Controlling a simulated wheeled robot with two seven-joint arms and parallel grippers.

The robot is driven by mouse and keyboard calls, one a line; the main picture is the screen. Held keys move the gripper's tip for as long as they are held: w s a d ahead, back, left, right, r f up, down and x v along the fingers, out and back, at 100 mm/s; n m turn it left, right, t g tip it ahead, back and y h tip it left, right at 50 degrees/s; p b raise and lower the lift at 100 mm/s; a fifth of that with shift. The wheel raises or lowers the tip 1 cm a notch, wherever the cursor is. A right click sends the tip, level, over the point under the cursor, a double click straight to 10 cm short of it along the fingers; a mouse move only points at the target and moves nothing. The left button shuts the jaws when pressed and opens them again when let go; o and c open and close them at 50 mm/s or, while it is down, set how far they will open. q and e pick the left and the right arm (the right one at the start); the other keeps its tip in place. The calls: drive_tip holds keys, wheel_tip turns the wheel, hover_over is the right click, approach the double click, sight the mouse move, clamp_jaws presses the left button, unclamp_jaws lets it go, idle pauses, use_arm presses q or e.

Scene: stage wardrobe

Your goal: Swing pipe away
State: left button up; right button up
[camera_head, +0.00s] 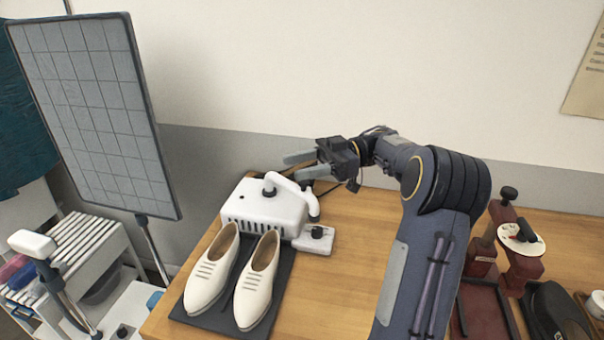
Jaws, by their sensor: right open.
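A white pipe (290,188) stands bent over the top of a white machine (262,208) on the wooden table. It runs from a dark-ringed joint at the left down to a nozzle-like end at the right, above a small white base with a black knob (317,232). My right gripper (291,167) is open and empty, just above and behind the pipe in the picture. Its two grey fingers point left. I cannot tell whether the lower finger touches the pipe. My left gripper is not in view.
A pair of cream shoes (232,276) lies on a dark mat (281,290) in front of the machine. A gridded panel (98,112) stands at the left beside a white rack (78,243). A dark red device (520,262) stands at the right. Bare table (345,270) lies right of the mat.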

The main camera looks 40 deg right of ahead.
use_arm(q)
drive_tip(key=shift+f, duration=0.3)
use_arm(e)
drive_tip(key=shift+s+a+r, duration=0.5)
drive_tip(key=shift+s+a, duration=0.25)
drive_tip(key=shift+s, duration=0.15)
